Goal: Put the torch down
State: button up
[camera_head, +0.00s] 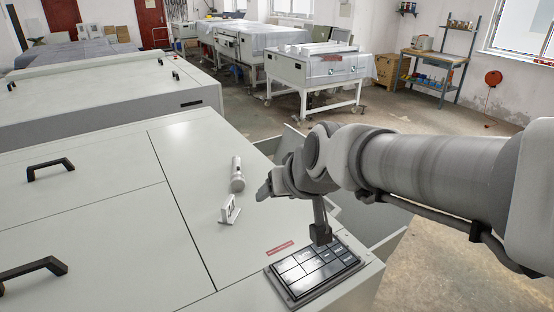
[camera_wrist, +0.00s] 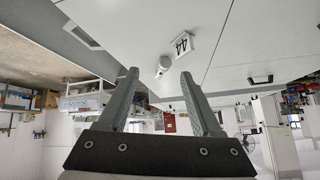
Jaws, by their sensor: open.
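In the wrist view the two fingers of my gripper (camera_wrist: 159,74) are spread wide. The torch (camera_wrist: 163,66) shows beyond and between the fingertips, with nothing held.
A small white number stand (camera_head: 230,210) is close to the torch; it reads 44 in the wrist view (camera_wrist: 182,44). A black keypad panel (camera_head: 314,270) sits at the front right edge, below my arm. Black handles (camera_head: 50,168) rise at left. The top between is clear.

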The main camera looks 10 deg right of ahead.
jog(key=s+d+g+h, duration=0.1)
jog(key=s+d, duration=0.2)
jog(key=s, duration=0.4)
jog(key=s+d+f+g+h, duration=0.1)
jog(key=s+d, duration=0.2)
jog(key=s, duration=0.4)
jog(key=shift+s+d+m, duration=0.2)
jog(key=shift+s+m, duration=0.1)
jog(key=shift+m, duration=0.1)
jog(key=shift+c, duration=1.3)
jog(key=shift+a, duration=0.15)
